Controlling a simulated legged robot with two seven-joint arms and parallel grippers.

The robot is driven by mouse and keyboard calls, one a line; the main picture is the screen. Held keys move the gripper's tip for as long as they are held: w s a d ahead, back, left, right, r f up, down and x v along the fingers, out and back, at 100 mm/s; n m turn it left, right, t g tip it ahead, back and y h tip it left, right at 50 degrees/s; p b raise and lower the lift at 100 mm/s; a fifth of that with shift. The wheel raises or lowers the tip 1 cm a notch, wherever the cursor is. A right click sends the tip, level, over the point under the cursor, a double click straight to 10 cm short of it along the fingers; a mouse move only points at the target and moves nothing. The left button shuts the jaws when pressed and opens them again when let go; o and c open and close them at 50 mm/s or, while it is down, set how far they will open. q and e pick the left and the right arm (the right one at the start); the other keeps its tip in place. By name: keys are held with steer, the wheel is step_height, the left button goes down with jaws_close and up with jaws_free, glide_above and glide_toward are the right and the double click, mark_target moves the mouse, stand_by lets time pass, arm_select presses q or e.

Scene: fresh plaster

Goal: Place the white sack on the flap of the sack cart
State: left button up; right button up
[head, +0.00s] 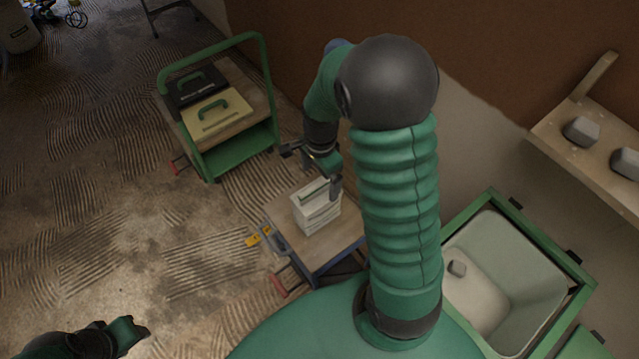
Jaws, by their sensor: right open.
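A white, box-shaped item (315,212), which looks like the white sack, stands upright on the wooden top of a low cart (338,243) in the middle of the head view. A dark green strip shows along its top. My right gripper (320,178) is open just above and behind it, with one finger beside its upper right edge. I cannot tell whether that finger touches it. My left gripper (128,332) is low at the left, over the floor and far from the sack; its fingers are not clear. I cannot make out a separate flap.
A green cart (240,155) with a black case (192,88) and a cream case (216,115) stands behind on the left. A green-framed basin (520,262) is at right, below a wooden shelf (600,150) with grey blocks. A yellow item (253,240) is at the low cart's left edge.

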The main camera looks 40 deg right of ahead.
step_height(320, 180, up, 5)
steer(key=shift+f+p, duration=0.15)
steer(key=shift+p, duration=0.35)
arm_select(q)
steer(key=shift+v, duration=0.85)
arm_select(e)
steer(key=s+a+n+t, duration=0.2)
steer(key=s+a+n, duration=0.1)
steer(key=a+n, duration=1.1)
steer(key=n, duration=0.5)
steer(key=shift+s+a+r+t, duration=0.15)
steer(key=shift+s+r+t, duration=0.15)
steer(key=shift+s+r, duration=0.1)
arm_select(q)
steer(key=w+p+v, duration=0.2)
steer(key=p+v, duration=0.6)
steer(key=w+r+p+v, duration=0.1)
steer(key=p+v, duration=0.7)
steer(key=shift+w+r+p, duration=0.25)
steer(key=shift+w+p, duration=0.15)
steer(key=shift+w, duration=0.05)
arm_select(e)
steer(key=w+v, duration=0.2)
steer(key=v, duration=0.6)
steer(key=w+r+v, duration=0.1)
steer(key=v, duration=0.7)
steer(key=shift+w+r, duration=0.15)
steer(key=shift+w, duration=0.1)
